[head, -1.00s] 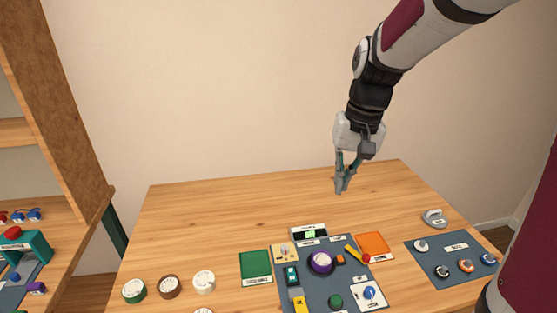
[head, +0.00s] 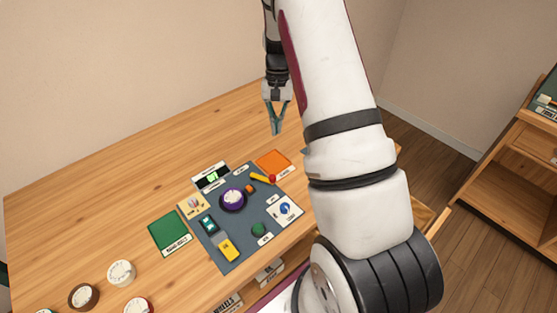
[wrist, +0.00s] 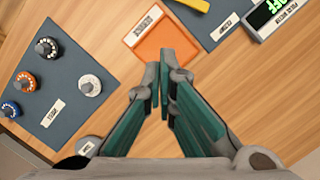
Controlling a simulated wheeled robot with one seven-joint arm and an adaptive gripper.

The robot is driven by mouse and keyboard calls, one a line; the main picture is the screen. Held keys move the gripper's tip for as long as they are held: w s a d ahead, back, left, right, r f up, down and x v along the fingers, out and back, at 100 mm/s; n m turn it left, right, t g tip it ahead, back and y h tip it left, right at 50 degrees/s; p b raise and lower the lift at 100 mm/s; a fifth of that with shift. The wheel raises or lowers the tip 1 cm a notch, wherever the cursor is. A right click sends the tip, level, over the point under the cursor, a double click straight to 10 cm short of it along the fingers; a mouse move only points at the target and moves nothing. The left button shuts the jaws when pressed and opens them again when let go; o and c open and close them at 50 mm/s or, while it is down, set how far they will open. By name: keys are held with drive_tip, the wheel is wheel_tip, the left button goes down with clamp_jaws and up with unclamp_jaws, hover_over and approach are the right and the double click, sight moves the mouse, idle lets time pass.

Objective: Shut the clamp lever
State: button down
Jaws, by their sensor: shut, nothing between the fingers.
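The clamp lever is a yellow bar (head: 260,178) with a red ball at its end, on the dark panel (head: 205,250) near the orange pad. In the wrist view only a bit of the yellow bar (wrist: 195,4) shows at the top edge, near a white label that seems to read clamp. My gripper (head: 276,131) is in the air above the table, behind the orange pad in the head view. Its teal fingers are shut and empty. In the wrist view the fingertips (wrist: 158,82) lie just below the orange pad.
The orange pad (head: 273,162) lies beside the panel. A purple round part (head: 233,200), a blue dial (head: 285,209) and a green knob (head: 259,230) are on the panel. Another dark mat (wrist: 60,85) with several knobs lies left in the wrist view. The table's back left is clear.

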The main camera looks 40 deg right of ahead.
drive_tip(key=shift+d+f, duration=0.1)
drive_tip(key=shift+f, duration=0.1)
drive_tip(key=p+x, duration=0.1)
drive_tip(key=x, duration=0.3)
drive_tip(key=p+x, duration=0.1)
drive_tip(key=x, duration=0.4)
drive_tip(key=shift+s+f, duration=0.25)
drive_tip(key=shift+f, duration=0.05)
drive_tip(key=shift+s+a+p, duration=0.85)
drive_tip(key=shift+s+a, duration=0.3)
drive_tip(key=shift+s+a+f, duration=0.1)
drive_tip(key=shift+s+a, duration=0.1)
drive_tip(key=shift+a, duration=0.1)
